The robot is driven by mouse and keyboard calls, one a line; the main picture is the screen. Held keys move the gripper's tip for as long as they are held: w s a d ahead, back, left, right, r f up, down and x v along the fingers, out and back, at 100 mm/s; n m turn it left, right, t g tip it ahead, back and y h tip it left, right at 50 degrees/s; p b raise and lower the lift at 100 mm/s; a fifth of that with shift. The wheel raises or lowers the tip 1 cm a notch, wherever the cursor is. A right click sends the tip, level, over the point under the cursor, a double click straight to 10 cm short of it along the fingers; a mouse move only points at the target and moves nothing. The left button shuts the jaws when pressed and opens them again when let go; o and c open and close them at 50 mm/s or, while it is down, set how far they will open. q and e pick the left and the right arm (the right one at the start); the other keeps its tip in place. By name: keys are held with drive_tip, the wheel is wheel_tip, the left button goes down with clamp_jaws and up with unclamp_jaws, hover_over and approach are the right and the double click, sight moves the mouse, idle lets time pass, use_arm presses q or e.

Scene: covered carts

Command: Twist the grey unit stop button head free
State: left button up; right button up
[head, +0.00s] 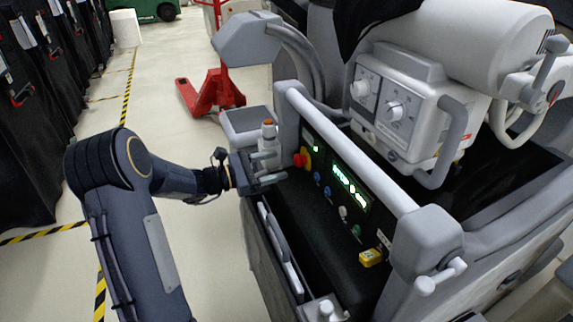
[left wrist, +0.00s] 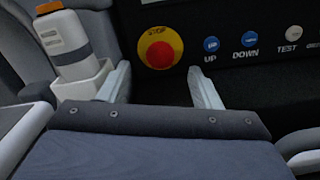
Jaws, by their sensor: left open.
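The stop button (head: 301,159) is on the black control panel of the grey unit, near the panel's far left end. In the left wrist view its round red head (left wrist: 160,55) sits in a yellow ring marked STOP. My left gripper (head: 273,168) is open and empty, just left of the button in the head view. In the left wrist view its two fingertips (left wrist: 160,75) point at the panel, one on each side of the red head and a little below it. I see no contact with the button. My right gripper is not in view.
A white bottle with an orange cap (left wrist: 62,38) stands in a holder close to the left finger. UP (left wrist: 211,44), DOWN (left wrist: 250,39) and TEST (left wrist: 293,33) buttons lie to the right. A grey handle bar (head: 345,150) runs above the panel. Open floor lies left of the unit.

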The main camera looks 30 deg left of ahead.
sight(295, 161)
use_arm(q)
drive_tip(key=shift+x, duration=2.35)
drive_tip(key=shift+c, duration=0.4)
